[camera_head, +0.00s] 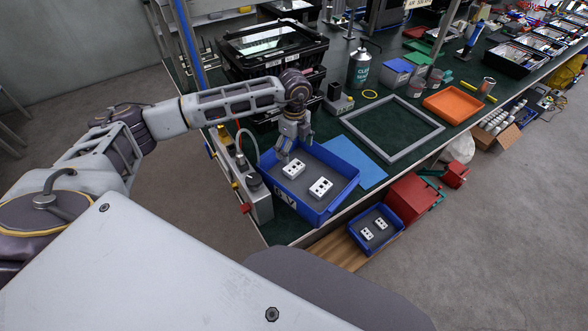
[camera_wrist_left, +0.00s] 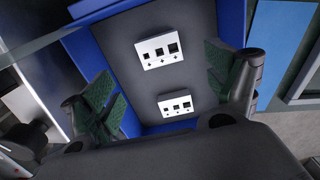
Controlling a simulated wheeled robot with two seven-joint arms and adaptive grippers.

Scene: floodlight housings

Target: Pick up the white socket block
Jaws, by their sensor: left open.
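Two white socket blocks lie apart on the dark floor of a blue tray (camera_head: 341,198) in the head view. One block (camera_head: 293,169) is nearer my left gripper (camera_head: 291,139); the other block (camera_head: 321,187) is nearer the front right wall. The gripper points down over the tray's back left part. In the left wrist view, one block (camera_wrist_left: 160,51) is in the upper middle and the other block (camera_wrist_left: 176,105) is lower. The open green-padded fingers (camera_wrist_left: 160,78) stand to either side, touching neither block. My right gripper is out of view.
A grey device (camera_head: 258,198) stands left of the tray. A black crate stack (camera_head: 272,58) is behind. A blue sheet (camera_head: 355,162) and grey frame (camera_head: 393,150) lie to the right. A lower blue tray (camera_head: 358,240) holds more white blocks beside a red box (camera_head: 412,197).

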